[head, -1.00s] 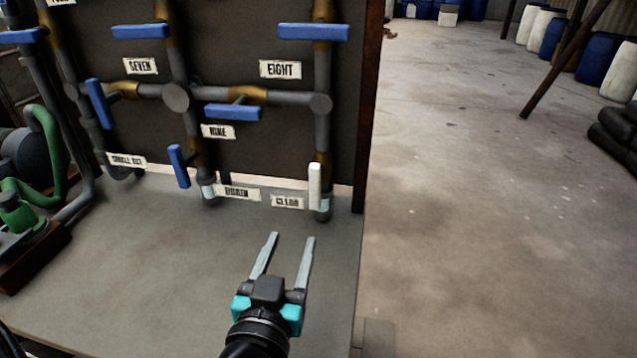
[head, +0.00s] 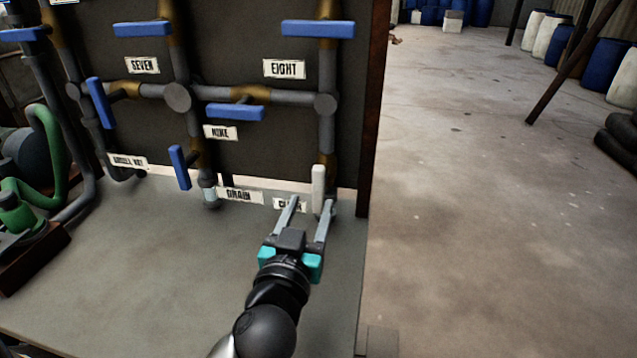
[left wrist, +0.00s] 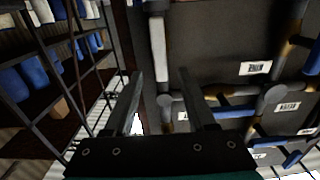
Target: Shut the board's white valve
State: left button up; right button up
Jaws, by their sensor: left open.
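The white valve handle (head: 318,188) stands upright, in line with its pipe, at the lower right of the board (head: 270,150). It also shows in the left wrist view (left wrist: 158,50), between the two fingers as seen there. My left gripper (head: 312,203) is open, with its fingertips either side of the handle's lower end in the head view. I cannot tell whether a finger touches the handle. The fingers partly cover the label below it. My right gripper is in neither view.
Several blue handles sit on the board's other pipes, among them one by the NINE label (head: 234,112) and one left of the DRAIN label (head: 180,167). Open floor (head: 460,220) lies to the right.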

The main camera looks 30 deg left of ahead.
aim_at(318, 187)
pick_arm(q)
jog(key=b+x, duration=0.1)
jog(key=x, duration=0.5)
jog(key=shift+w+a, duration=0.1)
jog(key=shift+w, duration=0.2)
jog(key=shift+w+a, duration=0.1)
jog(key=shift+w, duration=0.45)
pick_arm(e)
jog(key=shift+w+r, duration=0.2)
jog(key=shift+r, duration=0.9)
pick_arm(q)
grip_shut()
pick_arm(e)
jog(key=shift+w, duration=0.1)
